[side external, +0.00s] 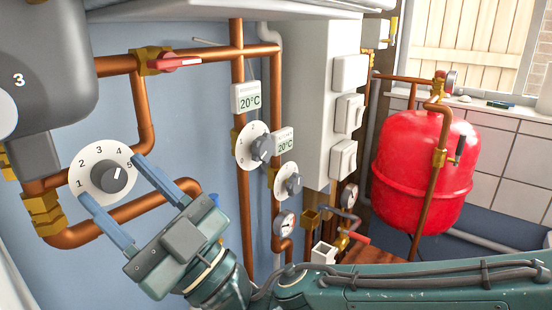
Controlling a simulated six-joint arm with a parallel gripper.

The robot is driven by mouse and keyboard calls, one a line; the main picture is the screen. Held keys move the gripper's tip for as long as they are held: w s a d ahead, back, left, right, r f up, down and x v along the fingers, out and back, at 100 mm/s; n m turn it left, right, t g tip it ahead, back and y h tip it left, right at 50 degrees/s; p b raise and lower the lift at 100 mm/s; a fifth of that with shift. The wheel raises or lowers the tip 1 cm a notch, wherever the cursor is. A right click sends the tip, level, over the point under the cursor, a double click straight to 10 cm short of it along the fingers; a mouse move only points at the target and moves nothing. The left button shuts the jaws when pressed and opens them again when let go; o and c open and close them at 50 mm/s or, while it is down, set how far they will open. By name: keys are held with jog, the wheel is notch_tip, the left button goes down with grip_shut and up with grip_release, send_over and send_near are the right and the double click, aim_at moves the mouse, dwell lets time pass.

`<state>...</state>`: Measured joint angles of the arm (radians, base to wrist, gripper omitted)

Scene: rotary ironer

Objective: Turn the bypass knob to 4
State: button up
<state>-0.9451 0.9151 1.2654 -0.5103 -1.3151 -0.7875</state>
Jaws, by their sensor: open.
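A round white dial (85,180) numbered 1 to 5 sits on the copper pipework at the left, with a dark grey knob (113,179) at its centre. A small light mark on the knob points up and right, roughly toward 4 or 5; I cannot tell exactly which. No label naming it as the bypass knob is readable. My gripper (112,178) is open, its two blue fingers on either side of the knob, with the tips over the dial's lower left and right edges. I cannot tell whether either finger touches the knob or dial.
Two smaller white dials with grey knobs (263,148) (294,184) stand to the right, near 20°C displays (246,98). A red valve handle (175,63) is above. Copper pipes run close around the dial. A red tank (420,165) stands far right.

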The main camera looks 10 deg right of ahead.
jog(key=shift+w+d+n+g, duration=0.1)
jog(key=shift+n+g, duration=1.1)
jog(key=shift+n, duration=0.1)
